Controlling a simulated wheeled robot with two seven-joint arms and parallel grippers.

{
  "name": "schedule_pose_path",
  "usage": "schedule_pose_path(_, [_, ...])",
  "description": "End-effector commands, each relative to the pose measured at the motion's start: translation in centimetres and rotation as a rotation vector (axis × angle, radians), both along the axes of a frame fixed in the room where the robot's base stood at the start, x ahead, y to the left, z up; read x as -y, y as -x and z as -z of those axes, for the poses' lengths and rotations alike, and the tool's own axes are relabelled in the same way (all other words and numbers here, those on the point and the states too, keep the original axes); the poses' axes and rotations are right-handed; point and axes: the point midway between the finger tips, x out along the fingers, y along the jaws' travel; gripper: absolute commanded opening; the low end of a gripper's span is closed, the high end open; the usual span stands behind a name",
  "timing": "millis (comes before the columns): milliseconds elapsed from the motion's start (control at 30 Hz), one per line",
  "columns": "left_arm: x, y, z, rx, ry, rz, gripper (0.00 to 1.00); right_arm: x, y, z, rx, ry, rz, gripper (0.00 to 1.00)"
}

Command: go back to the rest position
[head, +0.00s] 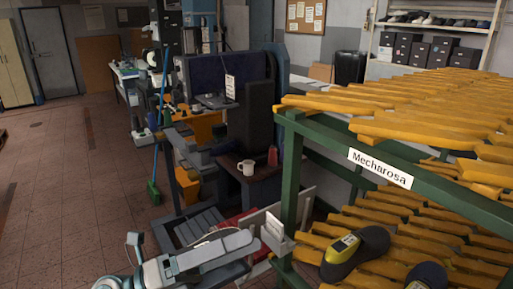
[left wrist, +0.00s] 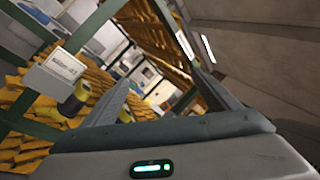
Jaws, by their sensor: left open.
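My left arm comes in from the bottom left of the head view, and its gripper (head: 258,252) is beside the green rack's front post. In the left wrist view the two fingers of this gripper (left wrist: 160,82) stand well apart with nothing between them. A second dark one (head: 428,275) is partly cut off by the bottom edge. My right gripper is not in view.
A white mug (head: 246,167) stands on a small table behind my arm. A broom (head: 154,190) stands farther left. The tiled floor (head: 70,210) at the left is clear.

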Motion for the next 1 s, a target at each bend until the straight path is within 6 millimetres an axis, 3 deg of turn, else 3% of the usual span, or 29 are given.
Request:
schedule_pose_path(167, [-4.2, -3.0, -1.9, -0.256, 0.354, -0.166, 0.82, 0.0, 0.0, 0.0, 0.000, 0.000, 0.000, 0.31])
schedule_pose_path(267, [-7.5, -5.0, -1.0, -0.417, 0.529, -0.275, 0.82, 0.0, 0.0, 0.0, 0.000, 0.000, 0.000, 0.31])
schedule_pose_path(367, [-11.0, -6.7, 1.4, -0.590, 0.686, -0.395, 0.82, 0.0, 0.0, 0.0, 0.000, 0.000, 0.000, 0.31])
schedule_pose_path(500, [-15.6, -8.0, 7.1, -0.848, 0.874, -0.579, 0.82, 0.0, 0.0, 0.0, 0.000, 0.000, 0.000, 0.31])
schedule_pose_path(667, [-19.7, -6.7, 16.0, -1.164, 1.036, -0.803, 0.82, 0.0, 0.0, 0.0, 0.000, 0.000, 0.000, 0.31])
schedule_pose_path(867, [-22.0, -1.1, 27.1, -1.548, 1.145, -1.072, 0.82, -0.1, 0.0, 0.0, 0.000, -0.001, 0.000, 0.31])
schedule_pose_path(1000, [-22.1, 4.5, 33.3, -1.799, 1.166, -1.243, 0.82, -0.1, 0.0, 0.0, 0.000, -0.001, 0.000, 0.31])
